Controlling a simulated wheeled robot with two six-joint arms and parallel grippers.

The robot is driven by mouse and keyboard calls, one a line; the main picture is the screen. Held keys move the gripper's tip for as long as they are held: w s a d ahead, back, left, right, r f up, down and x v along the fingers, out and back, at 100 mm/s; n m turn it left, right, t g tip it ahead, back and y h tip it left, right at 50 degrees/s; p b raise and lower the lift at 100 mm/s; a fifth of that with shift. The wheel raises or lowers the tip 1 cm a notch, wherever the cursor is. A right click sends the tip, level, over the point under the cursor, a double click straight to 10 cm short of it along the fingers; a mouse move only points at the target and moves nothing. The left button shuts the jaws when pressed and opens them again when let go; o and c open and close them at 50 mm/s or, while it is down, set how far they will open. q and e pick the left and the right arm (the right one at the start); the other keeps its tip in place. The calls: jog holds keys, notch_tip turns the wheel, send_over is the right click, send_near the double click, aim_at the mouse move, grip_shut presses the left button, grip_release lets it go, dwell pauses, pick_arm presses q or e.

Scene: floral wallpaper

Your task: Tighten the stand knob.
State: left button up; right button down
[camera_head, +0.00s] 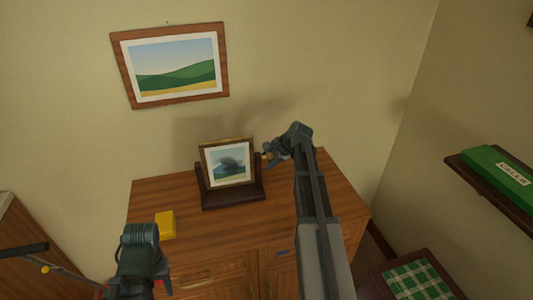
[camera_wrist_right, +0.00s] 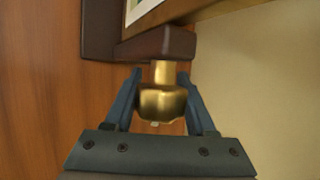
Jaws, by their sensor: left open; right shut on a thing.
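A framed picture (camera_head: 229,163) stands in a dark wooden stand (camera_head: 233,196) on the cabinet. The brass stand knob (camera_head: 266,156) sticks out from the stand's right side. In the right wrist view the brass knob (camera_wrist_right: 162,100) sits between the two blue-grey fingers of my right gripper (camera_wrist_right: 160,98), below the end of the dark stand post (camera_wrist_right: 158,43). My right gripper (camera_head: 272,153) is shut on the knob. My left gripper (camera_head: 139,270) is low at the front left, apart from the stand; its fingertips are hard to make out and it holds nothing that I can see.
The wooden cabinet (camera_head: 285,222) carries a yellow box (camera_head: 166,225) left of the stand. A landscape picture (camera_head: 172,65) hangs on the wall. A shelf at right holds a green box (camera_head: 496,172). A green checked cloth (camera_head: 417,280) lies at the lower right.

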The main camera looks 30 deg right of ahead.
jog(key=shift+s+a+f+m+g+p, duration=0.15)
jog(key=shift+g+p, duration=0.15)
jog(key=shift+g, duration=0.4)
jog(key=shift+s+d+m+g+p, duration=0.15)
jog(key=shift+g+p, duration=0.15)
jog(key=shift+g, duration=0.4)
jog(key=shift+s+a+y, duration=0.1)
jog(key=shift+a+y, duration=0.05)
jog(key=shift+y, duration=0.15)
jog(key=shift+c, duration=1.1)
grip_release()
jog(key=p+v, duration=1.2)
jog(key=v, duration=0.1)
jog(key=shift+r, duration=0.45)
